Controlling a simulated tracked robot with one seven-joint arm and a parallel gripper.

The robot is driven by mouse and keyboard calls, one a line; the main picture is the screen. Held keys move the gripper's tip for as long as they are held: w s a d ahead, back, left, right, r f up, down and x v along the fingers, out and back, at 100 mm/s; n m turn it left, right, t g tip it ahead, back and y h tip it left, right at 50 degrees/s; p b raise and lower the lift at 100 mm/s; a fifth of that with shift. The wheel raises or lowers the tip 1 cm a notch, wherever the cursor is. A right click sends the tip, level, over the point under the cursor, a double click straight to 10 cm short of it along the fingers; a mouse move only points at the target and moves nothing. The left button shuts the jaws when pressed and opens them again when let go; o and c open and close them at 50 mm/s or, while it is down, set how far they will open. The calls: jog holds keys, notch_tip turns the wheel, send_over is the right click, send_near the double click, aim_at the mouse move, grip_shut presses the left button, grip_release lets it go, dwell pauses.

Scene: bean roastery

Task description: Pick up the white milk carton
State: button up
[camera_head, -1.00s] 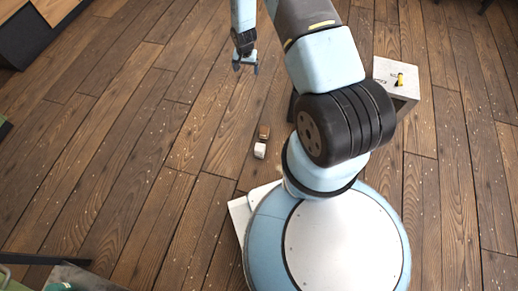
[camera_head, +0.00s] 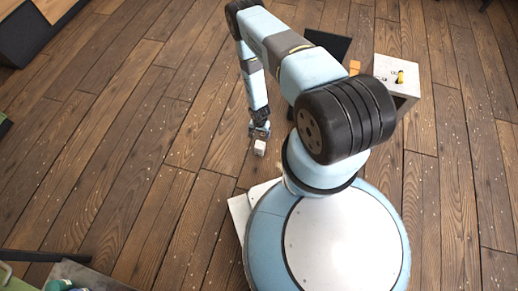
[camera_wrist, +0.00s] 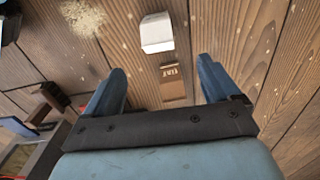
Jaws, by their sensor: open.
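The white milk carton (camera_head: 260,147) is on the wooden floor, just in front of my gripper (camera_head: 260,131) in the head view. In the wrist view the white carton (camera_wrist: 156,33) lies beyond my fingertips, near the top, not between the fingers. My gripper (camera_wrist: 162,68) is open and empty, pointing down toward the floor. A brown box with lettering (camera_wrist: 172,82) shows between the two blue fingers, right beside the white carton. In the head view my gripper hides that brown box. I cannot tell how high my fingertips are above it.
A pale crate (camera_head: 408,88) with a small yellow and black item (camera_head: 400,77) on top stands at the right. An orange object (camera_head: 355,67) is beside it. A dark cabinet (camera_head: 22,38) stands at the far left. The floor left of my gripper is clear.

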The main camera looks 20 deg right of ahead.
aim_at(260, 143)
notch_tip(260, 143, down, 14)
jog(key=shift+s+d+r, duration=0.1)
jog(key=shift+s+r, duration=0.05)
dwell(0.7)
jog(key=c, duration=1)
jog(key=shift+r, duration=0.1)
jog(key=shift+c, duration=0.2)
